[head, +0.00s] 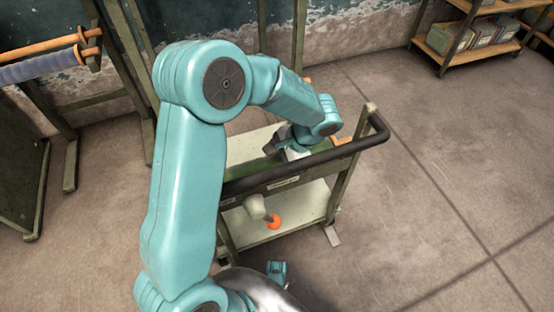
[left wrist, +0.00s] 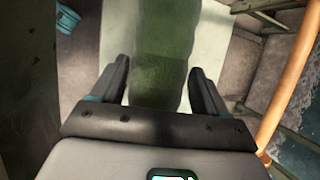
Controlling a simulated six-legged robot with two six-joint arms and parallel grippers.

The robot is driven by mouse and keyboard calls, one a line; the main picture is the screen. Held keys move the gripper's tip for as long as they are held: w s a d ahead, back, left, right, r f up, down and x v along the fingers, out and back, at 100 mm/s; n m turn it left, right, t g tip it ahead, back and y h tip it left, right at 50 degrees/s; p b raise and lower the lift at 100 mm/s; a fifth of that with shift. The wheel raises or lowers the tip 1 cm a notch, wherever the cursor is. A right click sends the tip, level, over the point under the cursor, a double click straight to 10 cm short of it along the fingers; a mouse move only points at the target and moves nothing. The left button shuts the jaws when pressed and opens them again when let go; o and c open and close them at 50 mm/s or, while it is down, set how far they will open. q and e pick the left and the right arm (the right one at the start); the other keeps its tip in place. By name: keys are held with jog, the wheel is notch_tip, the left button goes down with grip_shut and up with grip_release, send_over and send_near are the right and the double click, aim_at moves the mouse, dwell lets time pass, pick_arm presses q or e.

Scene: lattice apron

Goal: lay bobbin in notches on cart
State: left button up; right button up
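The bobbin is a green roll (head: 258,172) lying across the top of the cart, largely hidden in the head view by my left arm and the cart's dark handle. An orange rod end (head: 342,141) shows to the right of my gripper. The cart (head: 305,199) has pale shelves and a green frame; I cannot make out its notches. My left gripper (head: 290,148) is over the cart top. In the left wrist view its fingers (left wrist: 161,88) are apart on either side of the green roll (left wrist: 160,60), with a gap at each side.
The dark handle bar (head: 310,160) runs along the cart's near side. An orange knob (head: 274,222) and a pale piece are at the lower shelf. A rack at left holds a grey-blue roll (head: 38,67). Shelves with boxes (head: 477,33) stand back right. Floor at right is clear.

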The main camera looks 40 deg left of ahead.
pick_arm(q)
jog(key=shift+o, duration=1.3)
notch_tip(320, 180, up, 20)
jog(key=p, duration=0.7)
